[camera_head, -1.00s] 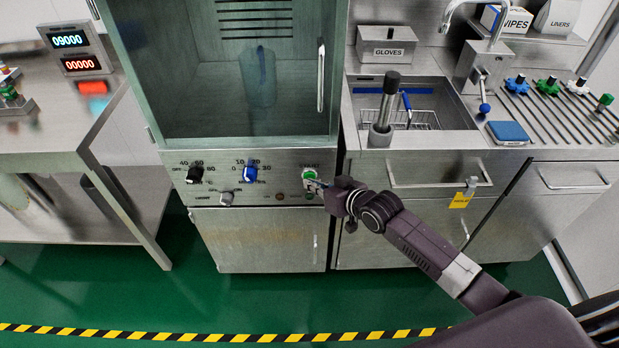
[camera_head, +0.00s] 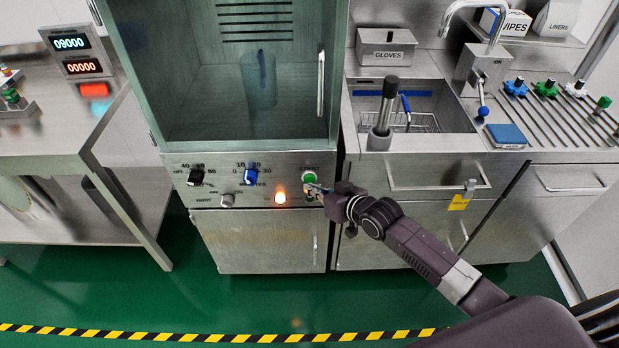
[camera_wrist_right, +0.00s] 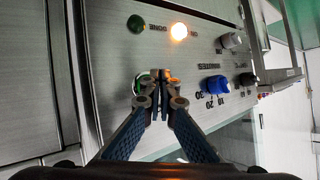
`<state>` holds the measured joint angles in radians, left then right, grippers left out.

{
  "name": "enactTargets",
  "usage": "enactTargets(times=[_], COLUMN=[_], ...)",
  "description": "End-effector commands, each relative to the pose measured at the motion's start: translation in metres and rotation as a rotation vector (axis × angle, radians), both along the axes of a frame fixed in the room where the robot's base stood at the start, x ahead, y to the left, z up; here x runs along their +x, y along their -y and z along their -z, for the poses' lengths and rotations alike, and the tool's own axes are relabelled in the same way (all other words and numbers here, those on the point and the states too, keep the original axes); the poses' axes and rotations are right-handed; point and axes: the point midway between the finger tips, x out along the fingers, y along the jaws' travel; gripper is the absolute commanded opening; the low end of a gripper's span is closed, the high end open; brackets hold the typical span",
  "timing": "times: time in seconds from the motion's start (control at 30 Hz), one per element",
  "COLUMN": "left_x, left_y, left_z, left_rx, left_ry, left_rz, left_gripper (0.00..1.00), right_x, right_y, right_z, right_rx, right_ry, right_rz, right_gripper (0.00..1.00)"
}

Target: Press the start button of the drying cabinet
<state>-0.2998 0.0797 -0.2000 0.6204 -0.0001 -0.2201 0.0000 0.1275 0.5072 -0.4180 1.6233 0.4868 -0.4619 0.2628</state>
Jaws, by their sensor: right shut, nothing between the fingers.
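The drying cabinet (camera_head: 240,172) has a glass chamber above a metal control panel. The green start button (camera_head: 309,177) is at the panel's right, and an amber lamp (camera_head: 280,198) left of it is glowing. In the wrist view the lamp (camera_wrist_right: 179,31) is also lit, beside a dark green lamp (camera_wrist_right: 136,24). My right gripper (camera_head: 311,190) is shut and empty, just below the start button in the head view. In the wrist view its fingertips (camera_wrist_right: 161,78) overlap the button, partly hiding it; contact cannot be told. My left gripper is not in view.
The panel also carries a black knob (camera_head: 196,177), a blue knob (camera_head: 250,175) and a grey knob (camera_head: 227,200). A sink unit (camera_head: 415,165) stands right of the cabinet and a metal table (camera_head: 60,130) left. Green floor (camera_head: 220,300) lies in front.

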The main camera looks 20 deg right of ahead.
Motion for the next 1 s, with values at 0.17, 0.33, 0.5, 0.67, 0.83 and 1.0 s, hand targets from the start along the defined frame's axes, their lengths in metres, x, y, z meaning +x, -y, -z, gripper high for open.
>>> enactTargets(times=[0.17,0.33,0.5,0.67,0.83,1.0], left_x=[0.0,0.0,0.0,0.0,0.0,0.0], left_y=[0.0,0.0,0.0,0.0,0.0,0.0], left_z=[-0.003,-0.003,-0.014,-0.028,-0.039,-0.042], left_rx=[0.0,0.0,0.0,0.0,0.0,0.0], left_ry=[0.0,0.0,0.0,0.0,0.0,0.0], left_rz=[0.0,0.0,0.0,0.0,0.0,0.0], left_gripper=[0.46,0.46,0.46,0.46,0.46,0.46], right_x=[-0.004,-0.004,-0.013,-0.03,-0.045,-0.051], right_y=[-0.001,-0.001,-0.004,-0.009,-0.013,-0.015], right_z=[0.0,0.0,-0.002,-0.003,-0.002,-0.001], right_rx=[0.0,0.0,0.001,0.002,0.001,0.001], right_ry=[0.0,0.0,-0.003,-0.005,-0.003,0.0], right_rz=[0.0,0.0,-0.001,0.0,-0.001,0.0], right_gripper=[0.0,0.0,0.0,0.0,0.0,0.0])
